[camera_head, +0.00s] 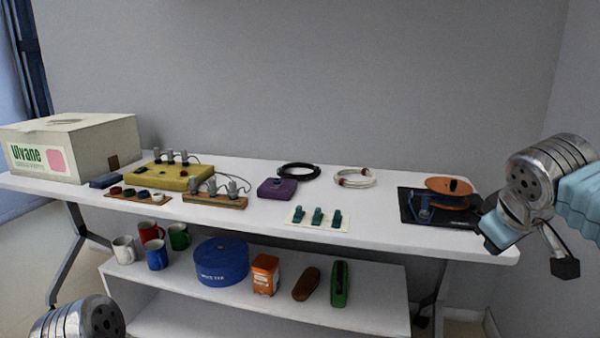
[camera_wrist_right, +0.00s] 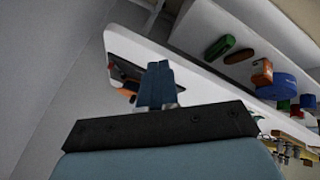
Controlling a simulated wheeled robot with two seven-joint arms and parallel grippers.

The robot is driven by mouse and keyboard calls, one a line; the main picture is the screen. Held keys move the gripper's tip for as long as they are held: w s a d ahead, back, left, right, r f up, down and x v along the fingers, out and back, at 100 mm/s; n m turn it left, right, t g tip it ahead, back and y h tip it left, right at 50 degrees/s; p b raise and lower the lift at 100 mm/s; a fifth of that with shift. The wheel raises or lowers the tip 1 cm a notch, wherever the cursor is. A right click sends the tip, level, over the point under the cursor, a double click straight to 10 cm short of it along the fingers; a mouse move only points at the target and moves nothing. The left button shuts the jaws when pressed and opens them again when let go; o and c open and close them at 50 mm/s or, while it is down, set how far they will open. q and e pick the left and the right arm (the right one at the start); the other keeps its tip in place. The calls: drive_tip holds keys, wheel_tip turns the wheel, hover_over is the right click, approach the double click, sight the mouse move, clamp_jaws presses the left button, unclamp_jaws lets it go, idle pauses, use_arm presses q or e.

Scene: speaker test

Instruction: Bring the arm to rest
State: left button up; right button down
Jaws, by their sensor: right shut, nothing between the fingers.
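My right arm enters the head view from the right, with a silver wrist joint and light-blue casing. My right gripper (camera_head: 497,232) is at the right end of the white table (camera_head: 390,218), beside the black mat with the orange reel. In the right wrist view, its blue fingers (camera_wrist_right: 157,82) are together and empty, with the table's end beyond them. Only a silver joint of my left arm shows at the bottom left of the head view; its gripper is out of frame.
On the table are a white box (camera_head: 95,150), a yellow block (camera_head: 170,177), a purple box (camera_head: 277,188), cable coils (camera_head: 354,178) and an orange reel (camera_head: 450,186). A lower shelf (camera_head: 360,300) holds mugs, a blue drum (camera_head: 221,262) and an orange box (camera_head: 265,275).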

drive_tip(key=w+a+f+y, duration=0.1)
drive_tip(key=w+a+f, duration=0.15)
drive_tip(key=f, duration=0.25)
drive_tip(key=w+a+f+n+g+y, duration=0.1)
drive_tip(key=w+a+f, duration=0.15)
drive_tip(key=f, duration=0.25)
drive_tip(key=w+a+f+y, duration=0.1)
drive_tip(key=w+a+f, duration=0.1)
drive_tip(key=a+f, duration=0.25)
drive_tip(key=s+a+f+g+y, duration=0.1)
drive_tip(key=a+f, duration=0.2)
drive_tip(key=f, duration=0.7)
drive_tip(key=s+a+f+g+y, duration=0.1)
drive_tip(key=a+f, duration=0.3)
drive_tip(key=f, duration=0.5)
drive_tip(key=s+a+f+m+g+y, duration=0.1)
drive_tip(key=s+a+f+m, duration=0.2)
drive_tip(key=s+f, duration=0.6)
drive_tip(key=s+a+f+m+g+y, duration=0.1)
drive_tip(key=s+a+f+m, duration=0.2)
drive_tip(key=s+f, duration=0.6)
wheel_tip(320, 180, down, 5)
drive_tip(key=shift+s+a+f+m+g, duration=0.1)
drive_tip(key=shift+s+a+m+g, duration=0.15)
drive_tip(key=shift+a+m+g, duration=0.05)
